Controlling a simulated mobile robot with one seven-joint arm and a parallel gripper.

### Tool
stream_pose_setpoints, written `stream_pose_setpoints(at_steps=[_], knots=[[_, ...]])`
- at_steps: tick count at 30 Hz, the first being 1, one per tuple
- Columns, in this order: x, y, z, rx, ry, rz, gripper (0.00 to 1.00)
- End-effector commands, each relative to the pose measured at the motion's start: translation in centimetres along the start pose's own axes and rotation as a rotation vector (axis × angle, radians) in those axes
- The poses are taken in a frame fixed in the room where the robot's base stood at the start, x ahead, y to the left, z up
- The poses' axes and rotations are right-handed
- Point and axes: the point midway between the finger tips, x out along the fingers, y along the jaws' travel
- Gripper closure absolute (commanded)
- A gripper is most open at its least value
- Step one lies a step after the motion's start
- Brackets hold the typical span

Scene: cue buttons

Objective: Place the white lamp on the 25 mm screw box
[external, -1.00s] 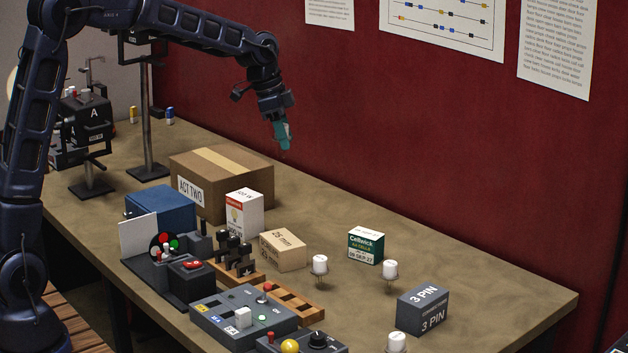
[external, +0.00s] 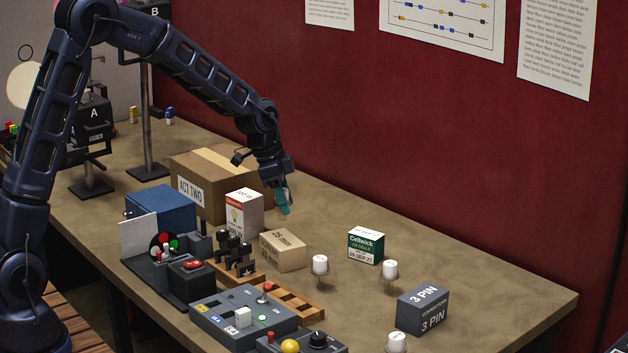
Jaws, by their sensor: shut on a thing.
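My gripper (external: 283,203) points down above the back of the table, behind the screw box and to the right of the lamp carton. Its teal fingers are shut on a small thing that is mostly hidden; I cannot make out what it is. The 25 mm screw box (external: 283,251) is a tan carton lying on the table, with nothing visible on its top. Three small white lamp-like caps stand on the table: one right of the screw box (external: 320,265), one farther right (external: 390,269), one at the front edge of view (external: 396,342).
The ACT TWO carton (external: 222,185) and the white-orange bulb carton (external: 244,213) stand left of my gripper. A green Cellwick box (external: 366,246) and a grey 3 PIN box (external: 423,310) stand right. A wooden rack (external: 290,299) and a button panel (external: 243,320) lie in front.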

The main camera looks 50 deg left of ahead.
Motion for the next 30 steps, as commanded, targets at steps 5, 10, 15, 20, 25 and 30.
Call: stream_pose_setpoints(at_steps=[5,10,15,20,25,30], knots=[[1.1,0.0,0.4,0.000,-0.002,0.001,0.84],[3.4,0.0,1.1,0.000,-0.002,0.002,0.84],[4.2,0.0,1.3,0.000,0.000,-0.001,0.84],[4.2,0.0,1.3,0.001,0.000,0.000,0.84],[4.5,0.0,1.4,0.001,0.000,-0.001,0.59],[4.4,0.0,1.4,0.001,0.000,0.000,0.40]])
